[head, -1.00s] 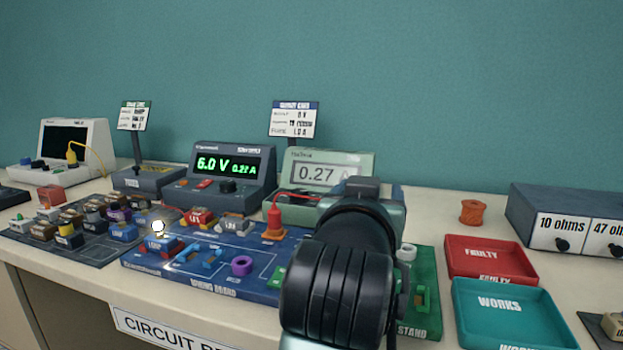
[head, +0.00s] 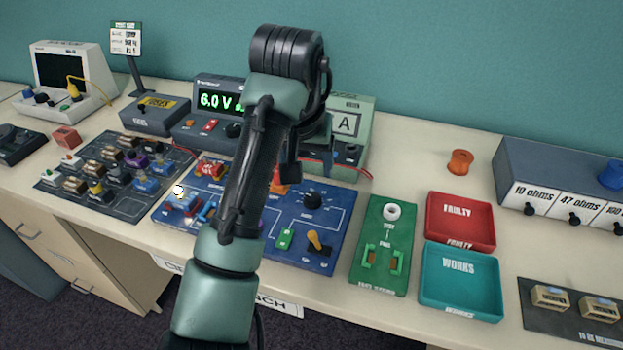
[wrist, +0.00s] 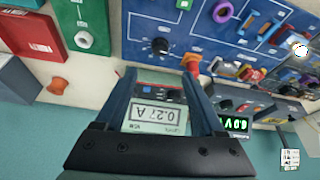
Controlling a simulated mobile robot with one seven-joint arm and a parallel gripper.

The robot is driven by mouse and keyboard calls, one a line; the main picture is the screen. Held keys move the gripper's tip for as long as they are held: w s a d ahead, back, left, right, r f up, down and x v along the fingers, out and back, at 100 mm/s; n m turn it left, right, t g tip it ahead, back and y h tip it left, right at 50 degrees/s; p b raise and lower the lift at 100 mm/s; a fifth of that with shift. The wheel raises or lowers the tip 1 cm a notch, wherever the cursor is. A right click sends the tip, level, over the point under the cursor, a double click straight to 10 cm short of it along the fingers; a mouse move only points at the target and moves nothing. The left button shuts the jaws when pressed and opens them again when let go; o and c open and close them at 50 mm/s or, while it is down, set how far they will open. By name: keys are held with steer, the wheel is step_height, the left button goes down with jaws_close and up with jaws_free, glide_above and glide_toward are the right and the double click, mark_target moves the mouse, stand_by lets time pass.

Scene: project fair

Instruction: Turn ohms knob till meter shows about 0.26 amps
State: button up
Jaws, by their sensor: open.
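The black ohms knob (head: 313,200) sits on the right part of the blue wiring board (head: 335,228); it also shows in the wrist view (wrist: 160,45). The pale green meter (head: 368,112) stands behind the board, with its digits hidden by my arm in the head view. In the wrist view the meter's display (wrist: 157,113) reads 0.27 A, upside down, between my fingers. My gripper (wrist: 158,75) is open and empty, above the bench and apart from the knob. In the head view my arm hides most of the gripper.
The power supply (head: 215,88) shows 6.0 V. A lit bulb (head: 178,190) is at the board's left. Red leads run by the meter. A green test stand (head: 375,275), red tray (head: 459,195) and teal tray (head: 459,256) stand to the right. An orange spool (head: 460,162) is behind them.

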mark_target(312, 196)
steer(key=x, duration=1.2)
steer(key=shift+f+b, duration=0.25)
steer(key=shift+b, duration=0.1)
steer(key=shift+c, duration=0.2)
jaws_close()
